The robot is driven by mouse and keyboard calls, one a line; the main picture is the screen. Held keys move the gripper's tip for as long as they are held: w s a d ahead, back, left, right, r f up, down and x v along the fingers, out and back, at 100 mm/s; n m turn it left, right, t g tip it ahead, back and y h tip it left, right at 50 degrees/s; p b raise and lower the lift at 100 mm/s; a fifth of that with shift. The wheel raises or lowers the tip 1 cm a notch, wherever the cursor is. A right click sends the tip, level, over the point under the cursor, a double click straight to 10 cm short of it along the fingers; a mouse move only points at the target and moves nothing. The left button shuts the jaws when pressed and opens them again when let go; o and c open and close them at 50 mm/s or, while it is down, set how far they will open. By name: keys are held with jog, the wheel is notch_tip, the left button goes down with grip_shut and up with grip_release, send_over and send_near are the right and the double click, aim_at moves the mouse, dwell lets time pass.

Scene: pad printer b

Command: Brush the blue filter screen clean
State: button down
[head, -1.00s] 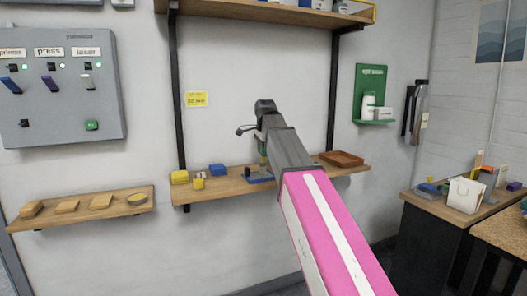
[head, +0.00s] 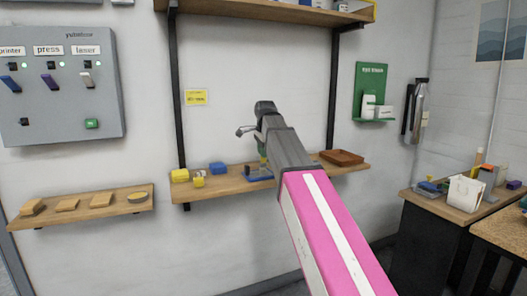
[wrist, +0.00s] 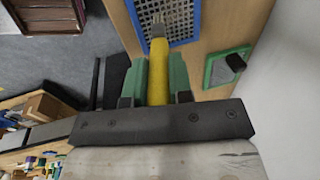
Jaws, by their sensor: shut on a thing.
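The blue filter screen (wrist: 200,28) lies on the wooden shelf, a grey mesh in a blue frame, partly cut off at the top of the wrist view. A bit of its blue frame shows in the head view (head: 256,179), below my gripper. My gripper (wrist: 158,72), with green fingers, is shut on the yellow handle of a brush (wrist: 158,78). The brush's pale head points at the screen and overlaps the mesh. Whether the bristles touch the mesh I cannot tell. In the head view my gripper (head: 263,150) is partly hidden by my arm.
A green-framed piece with a dark knob (wrist: 222,68) lies right of the brush on the shelf (head: 225,187), near the wall. Blue and yellow blocks (head: 217,168) sit left of my gripper. A brown tray (head: 342,157) sits at the right end.

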jog(key=c, duration=1.8)
grip_release()
jog(key=shift+f, duration=0.2)
grip_shut()
jog(key=shift+d, duration=0.15)
jog(key=shift+w+d+f, duration=0.1)
jog(key=shift+w+d, duration=0.15)
jog(key=shift+d, duration=0.5)
jog(key=shift+a, duration=0.1)
jog(key=shift+s+a, duration=0.3)
jog(key=shift+a, duration=0.5)
grip_release()
jog(key=shift+r, duration=0.2)
